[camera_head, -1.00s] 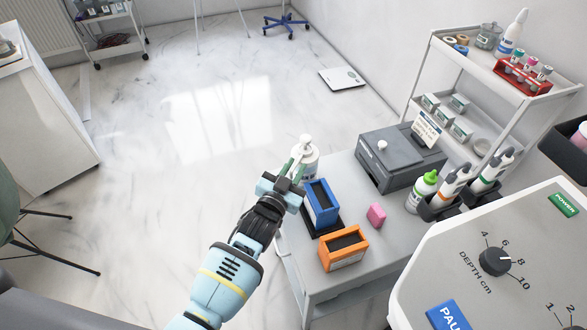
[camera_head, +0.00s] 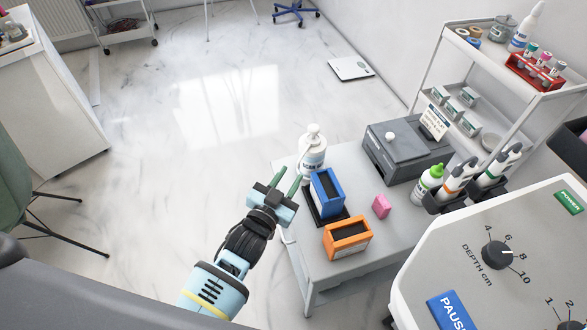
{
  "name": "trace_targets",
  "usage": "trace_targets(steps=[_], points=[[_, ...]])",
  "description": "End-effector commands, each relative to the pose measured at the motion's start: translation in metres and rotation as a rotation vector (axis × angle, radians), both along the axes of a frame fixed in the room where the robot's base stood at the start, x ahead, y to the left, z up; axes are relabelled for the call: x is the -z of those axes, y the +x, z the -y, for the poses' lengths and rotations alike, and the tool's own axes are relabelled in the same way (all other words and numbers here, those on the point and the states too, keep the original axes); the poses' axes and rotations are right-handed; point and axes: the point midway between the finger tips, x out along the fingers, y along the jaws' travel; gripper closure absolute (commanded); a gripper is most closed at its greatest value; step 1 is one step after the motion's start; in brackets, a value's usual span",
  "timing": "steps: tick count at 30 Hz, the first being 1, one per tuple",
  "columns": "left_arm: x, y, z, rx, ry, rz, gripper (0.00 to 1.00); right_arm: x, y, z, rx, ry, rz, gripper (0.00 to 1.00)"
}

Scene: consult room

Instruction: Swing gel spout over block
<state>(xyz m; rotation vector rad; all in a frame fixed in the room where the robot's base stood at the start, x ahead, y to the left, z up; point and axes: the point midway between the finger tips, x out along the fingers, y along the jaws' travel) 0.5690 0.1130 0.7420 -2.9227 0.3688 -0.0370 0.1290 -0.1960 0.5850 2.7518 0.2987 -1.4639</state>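The gel bottle (camera_head: 313,160) is white with dark print and stands upright at the far left corner of the grey cart top. Its white pump head (camera_head: 313,130) is on top; the spout's exact direction is hard to make out. A small pink block (camera_head: 381,206) lies on the cart, right of a blue box (camera_head: 327,192) and an orange box (camera_head: 347,238). My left gripper (camera_head: 287,180) is in front of and left of the bottle, its green fingers apart with nothing seen between them. It appears clear of the bottle. My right gripper is not in view.
A grey lidded case (camera_head: 405,152) stands at the back of the cart top (camera_head: 297,234). A green-capped bottle (camera_head: 427,185) and several other bottles stand at its right. A machine panel with a depth knob (camera_head: 497,254) fills the lower right. Open floor lies left of the cart.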

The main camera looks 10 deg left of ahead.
Motion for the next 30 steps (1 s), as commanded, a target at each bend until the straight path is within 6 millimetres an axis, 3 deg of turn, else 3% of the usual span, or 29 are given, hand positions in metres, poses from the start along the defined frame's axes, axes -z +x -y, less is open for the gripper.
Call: trace_targets(steps=[10,16,30], points=[[0.0,-0.004,-0.001,0.0,0.0,0.0,0.71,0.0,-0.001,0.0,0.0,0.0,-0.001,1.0],[-0.005,-0.003,-0.01,0.011,-0.072,-0.019,0.97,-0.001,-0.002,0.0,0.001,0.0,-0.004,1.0],[-0.045,-0.006,-0.068,0.113,-0.83,-0.365,1.0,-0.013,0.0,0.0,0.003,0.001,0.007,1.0]])
